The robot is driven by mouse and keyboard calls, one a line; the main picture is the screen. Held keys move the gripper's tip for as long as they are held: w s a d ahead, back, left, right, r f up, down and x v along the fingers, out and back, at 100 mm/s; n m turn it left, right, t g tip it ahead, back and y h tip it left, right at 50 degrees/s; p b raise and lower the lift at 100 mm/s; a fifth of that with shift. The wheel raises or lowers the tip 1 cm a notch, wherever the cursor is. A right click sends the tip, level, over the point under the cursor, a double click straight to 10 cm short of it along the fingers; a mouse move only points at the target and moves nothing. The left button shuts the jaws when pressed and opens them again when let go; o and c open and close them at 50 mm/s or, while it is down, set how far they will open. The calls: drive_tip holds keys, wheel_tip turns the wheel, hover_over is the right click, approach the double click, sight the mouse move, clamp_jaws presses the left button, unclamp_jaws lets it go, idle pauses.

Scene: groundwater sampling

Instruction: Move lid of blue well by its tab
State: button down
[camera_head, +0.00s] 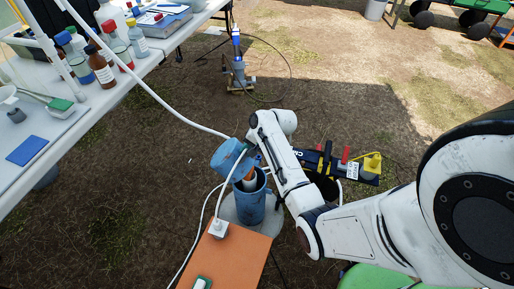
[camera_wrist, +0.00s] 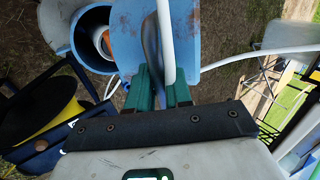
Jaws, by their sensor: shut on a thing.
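The blue well (camera_head: 251,207) stands upright on a pale round base in the head view, its top open. Its blue lid (camera_head: 228,156) is tilted up above and to the left of the opening. My gripper (camera_head: 252,152) is at the lid's right side. The lid (camera_wrist: 208,30) shows as a light blue face beyond the fingers. The well's rim (camera_wrist: 77,38) is left of it, with a white and orange pipe inside. The white hose partly hides the tab.
A white hose (camera_head: 180,112) crosses close by the lid. An orange board (camera_head: 226,258) with a white box lies in front of the well. A dark case with a yellow part (camera_head: 372,162) is at the right. A white table (camera_head: 125,88) with bottles fills the left.

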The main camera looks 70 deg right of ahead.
sight(223, 150)
drive_tip(key=w+g, duration=0.1)
drive_tip(key=w, duration=0.2)
drive_tip(key=w+r+g, duration=0.1)
drive_tip(key=w+g, duration=0.1)
drive_tip(key=w, duration=0.1)
drive_tip(key=w+r+g+b, duration=0.1)
drive_tip(key=w+g, duration=0.1)
drive_tip(key=w, duration=0.1)
drive_tip(key=shift+w+a, duration=0.25)
drive_tip(key=shift+a, duration=0.15)
drive_tip(key=shift+w, duration=0.4)
drive_tip(key=shift+w+a+f+b, duration=0.1)
drive_tip(key=shift+w+a+b, duration=0.05)
drive_tip(key=shift+w+b, duration=0.9)
drive_tip(key=shift+w, duration=0.2)
drive_tip(key=c, duration=1.2)
unclamp_jaws()
drive_tip(key=r+p, duration=0.1)
drive_tip(key=r, duration=0.2)
drive_tip(key=r+p, duration=0.1)
drive_tip(key=r, duration=0.3)
drive_tip(key=s+r+p, duration=0.1)
drive_tip(key=r, duration=0.2)
drive_tip(key=shift+s+r, duration=0.1)
drive_tip(key=shift+r, duration=0.3)
